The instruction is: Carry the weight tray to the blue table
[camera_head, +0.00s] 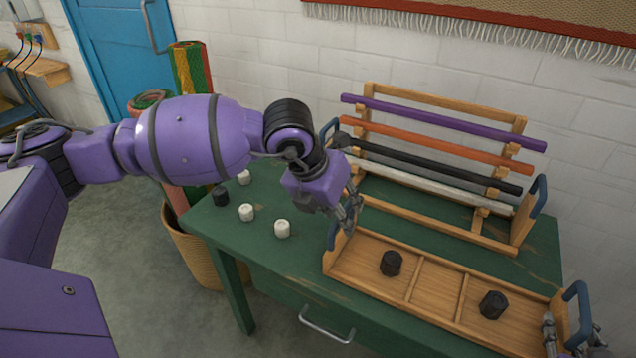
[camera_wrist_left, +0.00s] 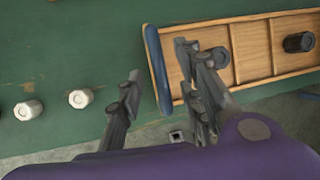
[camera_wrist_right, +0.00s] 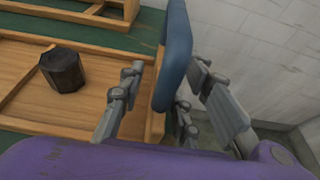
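The weight tray (camera_head: 435,262) is a wooden divided tray with a blue handle at each end, on a green table (camera_head: 300,262). Black weights (camera_head: 391,263) (camera_head: 492,305) stand upright in its end compartments. My left gripper (camera_head: 350,212) is open by the left handle, which shows between its fingers in the left wrist view (camera_wrist_left: 157,68). My right gripper (camera_head: 572,338) is open at the right handle (camera_head: 578,305), partly cut off by the picture edge. In the right wrist view this handle (camera_wrist_right: 175,55) stands between the spread fingers.
A wooden rack (camera_head: 425,102) with purple, orange, black and white rods stands close behind the tray. Several white weights (camera_head: 282,229) and a black one (camera_head: 220,196) lie left on the table. A woven basket (camera_head: 190,250) with rolled textiles stands left; a blue door (camera_head: 115,45) is behind.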

